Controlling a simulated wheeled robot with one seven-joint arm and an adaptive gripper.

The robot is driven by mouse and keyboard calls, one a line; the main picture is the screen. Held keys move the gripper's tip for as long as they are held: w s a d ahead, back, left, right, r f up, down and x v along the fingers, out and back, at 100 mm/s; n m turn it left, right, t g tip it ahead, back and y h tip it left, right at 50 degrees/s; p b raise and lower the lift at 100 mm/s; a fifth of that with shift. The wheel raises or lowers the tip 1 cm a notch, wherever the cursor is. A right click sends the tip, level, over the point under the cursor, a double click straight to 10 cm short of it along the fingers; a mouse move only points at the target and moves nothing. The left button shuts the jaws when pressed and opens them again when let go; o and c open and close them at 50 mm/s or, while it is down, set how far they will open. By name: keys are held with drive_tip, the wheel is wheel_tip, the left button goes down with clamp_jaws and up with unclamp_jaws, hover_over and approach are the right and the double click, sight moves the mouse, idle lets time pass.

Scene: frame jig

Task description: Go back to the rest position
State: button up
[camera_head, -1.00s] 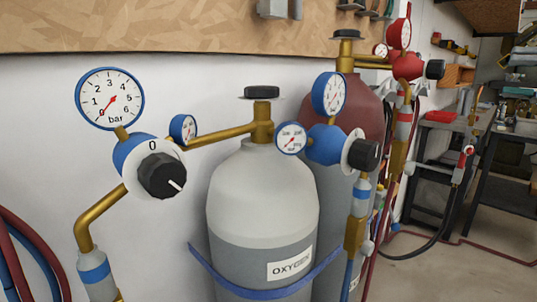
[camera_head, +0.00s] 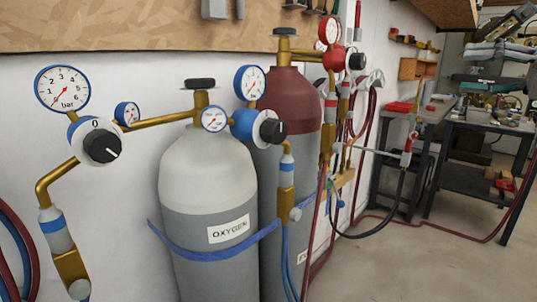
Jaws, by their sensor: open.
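My gripper is not in view, and no part of my arm shows clearly in the head view. A grey and white oxygen cylinder (camera_head: 208,185) stands upright against the wall, held by a blue strap (camera_head: 190,251). A black regulator knob (camera_head: 102,146) with a white dial plate sits at the left, below a round bar gauge (camera_head: 62,89). A second black knob (camera_head: 273,132) sits right of the oxygen cylinder's valve. A dark red and grey cylinder (camera_head: 295,105) stands behind it with a red regulator (camera_head: 333,56).
A dark metal workbench (camera_head: 480,128) with tools stands at the right. A black hose (camera_head: 385,228) and a red hose (camera_head: 440,241) hang and run low near it. A chipboard panel (camera_head: 110,22) covers the upper wall. The floor (camera_head: 430,275) at lower right is clear.

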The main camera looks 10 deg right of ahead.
drive_tip(key=s+a+f+g+h, duration=0.1)
drive_tip(key=s+a+f+g, duration=0.2)
drive_tip(key=a, duration=0.6)
drive_tip(key=s+a+f+g, duration=0.2)
drive_tip(key=a+f+g, duration=0.15)
drive_tip(key=a, duration=0.55)
drive_tip(key=s+a+f+g+h, duration=0.1)
drive_tip(key=s+a+f+g, duration=0.2)
drive_tip(key=a, duration=0.6)
drive_tip(key=s+a+f+n+g+h, duration=0.1)
drive_tip(key=s+a+f+g+h, duration=0.1)
drive_tip(key=s+a+f, duration=0.4)
drive_tip(key=s+d+f+n+g+h, duration=0.1)
drive_tip(key=s+d+f+h, duration=0.1)
drive_tip(key=s+f+h, duration=0.4)
drive_tip(key=s+d+f+n+h, duration=0.1)
drive_tip(key=s+d+f, duration=0.1)
drive_tip(key=s+f, duration=0.65)
wheel_tip(320, 180, up, 26)
drive_tip(key=t+p, duration=0.3)
drive_tip(key=p, duration=2.1)
drive_tip(key=shift+s+d+r, duration=0.15)
drive_tip(key=shift+s+r, duration=0.1)
